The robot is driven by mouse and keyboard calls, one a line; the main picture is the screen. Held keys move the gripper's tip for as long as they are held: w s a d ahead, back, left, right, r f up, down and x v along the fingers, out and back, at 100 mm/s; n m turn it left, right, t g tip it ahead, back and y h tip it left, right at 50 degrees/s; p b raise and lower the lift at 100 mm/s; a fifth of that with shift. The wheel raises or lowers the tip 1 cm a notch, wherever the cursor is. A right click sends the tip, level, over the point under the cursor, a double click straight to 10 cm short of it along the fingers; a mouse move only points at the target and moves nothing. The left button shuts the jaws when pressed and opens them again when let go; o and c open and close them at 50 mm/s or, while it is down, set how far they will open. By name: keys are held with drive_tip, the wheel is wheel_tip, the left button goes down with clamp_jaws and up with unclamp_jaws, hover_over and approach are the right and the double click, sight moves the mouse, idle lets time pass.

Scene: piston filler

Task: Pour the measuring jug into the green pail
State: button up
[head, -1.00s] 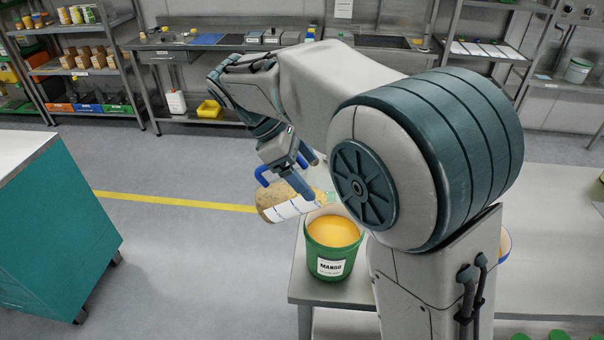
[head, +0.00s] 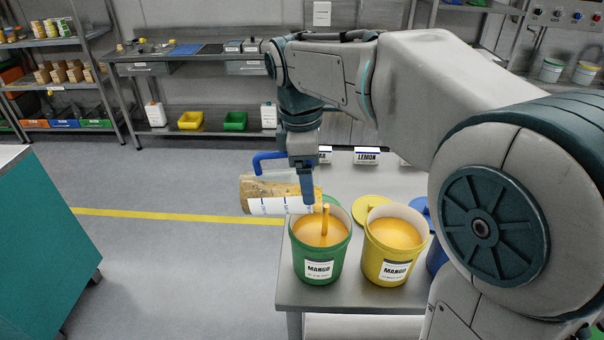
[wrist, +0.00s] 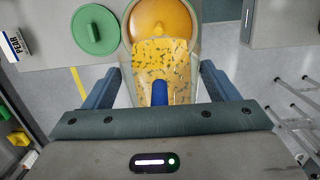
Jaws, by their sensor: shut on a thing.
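The measuring jug (head: 258,194) is clear with a blue handle and white scale strip. It lies tilted almost on its side, its mouth over the green pail (head: 318,270), which is labelled MANGO and holds orange liquid. An orange stream (head: 325,226) falls from the jug's mouth into the pail. My gripper (head: 305,190) is shut on the jug and holds it above the pail's rim. In the wrist view the jug (wrist: 158,75) sits between my fingers, with speckled yellow contents inside and the orange-filled pail beyond it.
A yellow pail (head: 388,265), also labelled MANGO, stands close right of the green pail. A yellow lid (head: 371,208) lies behind it, and a blue pail is partly hidden by my arm. A green lid (wrist: 96,30) and a PEAR label show in the wrist view.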

drive_tip(key=shift+d+f+y+b, duration=0.55)
drive_tip(key=shift+d+y+b, duration=0.15)
drive_tip(key=shift+y+b, duration=0.3)
drive_tip(key=shift+d+f+y+b, duration=0.5)
drive_tip(key=shift+d+y+b, duration=0.2)
drive_tip(key=shift+y+b, duration=0.25)
drive_tip(key=shift+d, duration=0.1)
